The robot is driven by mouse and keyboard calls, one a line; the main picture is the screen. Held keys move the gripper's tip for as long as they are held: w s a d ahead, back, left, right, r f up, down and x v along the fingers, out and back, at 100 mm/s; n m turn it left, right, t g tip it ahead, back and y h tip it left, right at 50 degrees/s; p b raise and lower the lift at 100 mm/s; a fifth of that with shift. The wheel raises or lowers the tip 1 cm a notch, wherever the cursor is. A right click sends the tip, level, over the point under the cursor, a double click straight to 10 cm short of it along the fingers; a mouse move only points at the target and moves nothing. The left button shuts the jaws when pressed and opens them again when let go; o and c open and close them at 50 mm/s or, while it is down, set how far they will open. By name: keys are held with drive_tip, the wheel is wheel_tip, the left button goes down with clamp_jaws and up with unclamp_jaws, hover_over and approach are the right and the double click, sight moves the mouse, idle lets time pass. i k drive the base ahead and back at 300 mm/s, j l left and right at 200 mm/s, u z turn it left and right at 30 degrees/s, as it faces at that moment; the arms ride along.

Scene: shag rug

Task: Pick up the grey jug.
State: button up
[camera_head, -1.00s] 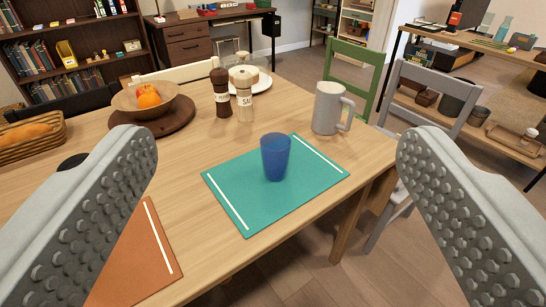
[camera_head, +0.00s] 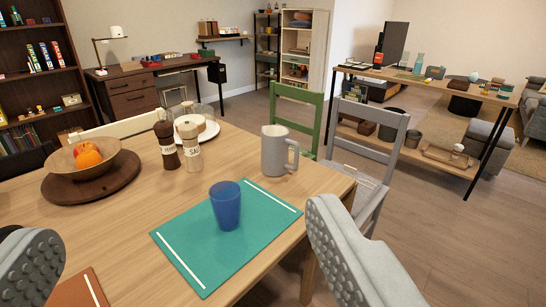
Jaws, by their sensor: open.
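The grey jug (camera_head: 274,152) stands upright on the wooden table, near its far right corner, with its handle to the right. My gripper (camera_head: 185,245) is open and empty, its two fingers wide apart at the lower left and lower right of the view. The jug is beyond the fingers, apart from them, and shows between them in the picture. Nothing hides the jug.
A blue cup (camera_head: 225,207) stands on a teal placemat (camera_head: 195,255) in front of the jug. Two mills (camera_head: 166,146) and a plate (camera_head: 205,135) are left of it. A fruit bowl (camera_head: 72,163) stands farther left. Green (camera_head: 290,97) and grey (camera_head: 365,122) chairs stand behind the table.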

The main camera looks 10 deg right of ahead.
sight(275, 141)
drive_tip(key=i+l, duration=0.85)
drive_tip(key=l, duration=0.15)
